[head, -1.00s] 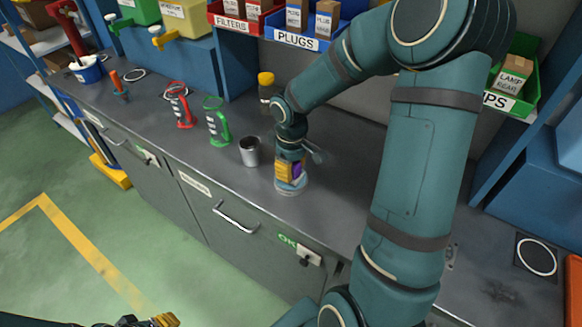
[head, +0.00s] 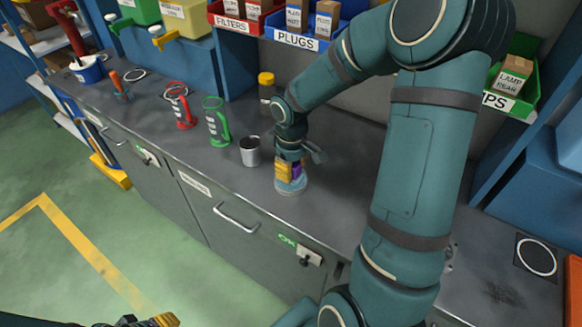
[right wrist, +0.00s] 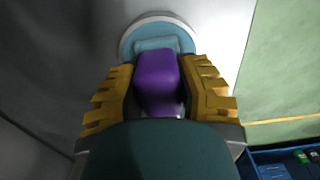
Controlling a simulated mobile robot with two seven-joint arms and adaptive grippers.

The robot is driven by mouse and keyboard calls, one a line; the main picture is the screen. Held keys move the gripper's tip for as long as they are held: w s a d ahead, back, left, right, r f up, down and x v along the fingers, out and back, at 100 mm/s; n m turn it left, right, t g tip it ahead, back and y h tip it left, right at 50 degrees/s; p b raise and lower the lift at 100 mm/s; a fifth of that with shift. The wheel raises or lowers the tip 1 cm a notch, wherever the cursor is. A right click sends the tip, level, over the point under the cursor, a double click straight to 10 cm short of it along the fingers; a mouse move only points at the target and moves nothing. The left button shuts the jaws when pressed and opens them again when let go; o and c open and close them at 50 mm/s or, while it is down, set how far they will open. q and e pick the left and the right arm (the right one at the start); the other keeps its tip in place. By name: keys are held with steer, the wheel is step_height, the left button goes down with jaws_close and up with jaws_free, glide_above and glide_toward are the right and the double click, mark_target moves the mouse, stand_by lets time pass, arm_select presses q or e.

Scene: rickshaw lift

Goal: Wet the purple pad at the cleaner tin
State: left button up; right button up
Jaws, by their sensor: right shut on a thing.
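The purple pad (right wrist: 158,80) is between the yellow fingers of my right gripper (right wrist: 160,88), which is shut on it. A pale blue piece shows at the pad's far end in the right wrist view. It lies over a round, light blue, low tin (right wrist: 129,44), which I take for the cleaner tin. In the head view my right gripper (head: 288,170) points down at the tin (head: 292,187) on the bench. Whether the pad touches the tin's surface I cannot tell. My left gripper (head: 150,321) shows only partly at the bottom edge, and its fingers are not clear.
A metal cup (head: 249,151) stands just left of the tin. A green holder (head: 216,122), a red holder (head: 181,106) and a yellow-capped bottle (head: 266,88) stand on the grey bench (head: 330,190). Bins line the back. The bench right of the tin is clear.

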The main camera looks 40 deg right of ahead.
steer(key=shift+r+p, duration=2.65)
steer(key=shift+r, duration=0.85)
arm_select(q)
step_height(320, 180, up, 6)
steer(key=shift+f, duration=0.25)
